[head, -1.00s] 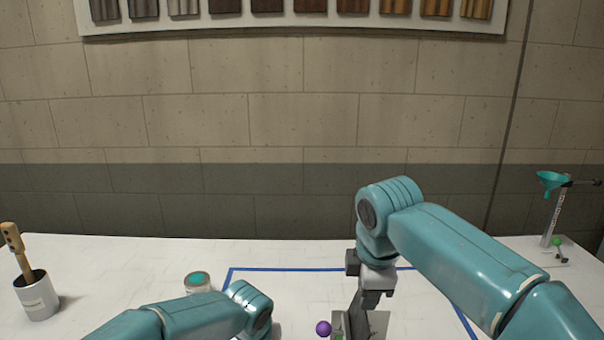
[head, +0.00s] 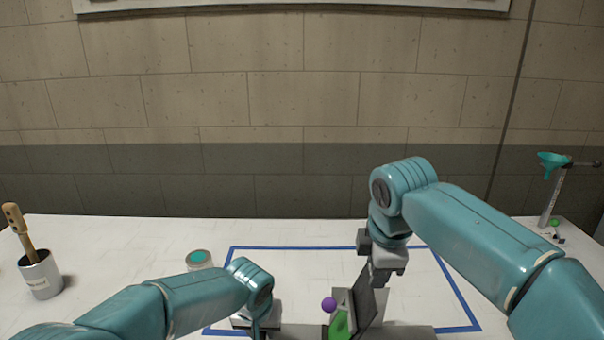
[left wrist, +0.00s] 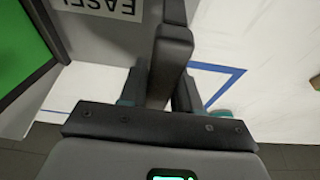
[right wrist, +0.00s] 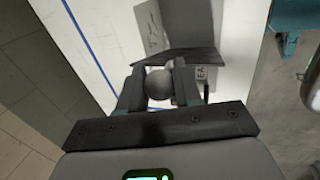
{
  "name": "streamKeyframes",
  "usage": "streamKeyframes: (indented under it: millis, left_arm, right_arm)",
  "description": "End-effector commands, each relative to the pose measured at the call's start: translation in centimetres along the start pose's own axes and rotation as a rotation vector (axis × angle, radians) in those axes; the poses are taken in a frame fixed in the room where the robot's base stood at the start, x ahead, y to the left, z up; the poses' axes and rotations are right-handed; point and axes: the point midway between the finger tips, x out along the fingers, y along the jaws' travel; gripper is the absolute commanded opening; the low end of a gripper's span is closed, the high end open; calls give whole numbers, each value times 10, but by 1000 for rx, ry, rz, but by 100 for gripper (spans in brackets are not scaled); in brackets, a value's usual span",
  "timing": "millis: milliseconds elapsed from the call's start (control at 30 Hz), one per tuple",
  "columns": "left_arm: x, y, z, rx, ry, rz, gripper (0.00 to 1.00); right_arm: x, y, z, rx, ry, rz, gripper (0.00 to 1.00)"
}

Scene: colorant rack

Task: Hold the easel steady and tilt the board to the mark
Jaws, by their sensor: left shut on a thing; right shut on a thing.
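The grey easel stands on the table at the bottom of the head view, its board (head: 368,306) leaning to the right. A green area (head: 341,324) shows beside the board, with a purple ball (head: 329,304) just above it. My left gripper (left wrist: 160,88) is shut on a dark bar of the easel. The left wrist view shows an EASEL label (left wrist: 110,8) and a green panel (left wrist: 18,50). My right gripper (right wrist: 158,88) is shut on a round grey knob (right wrist: 158,83) at the board's edge. The left fingertips are hidden in the head view.
A blue tape outline (head: 300,248) surrounds the easel area. A paint can (head: 199,258) stands behind my left arm. A cup with a wooden-handled brush (head: 40,275) is at far left.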

Motion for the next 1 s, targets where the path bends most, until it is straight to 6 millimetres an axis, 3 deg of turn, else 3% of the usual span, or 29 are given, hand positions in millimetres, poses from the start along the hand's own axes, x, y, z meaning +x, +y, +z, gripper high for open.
streamKeyframes:
  millis: [633,1000]
  left_arm:
    - [0,-4,-1,-1,1,-6,0]
    - [0,-4,-1,-2,0,-6,0]
  right_arm:
    - [6,-2,22,2,-9,-2,0]
    - [7,-2,24,2,-9,-2,0]
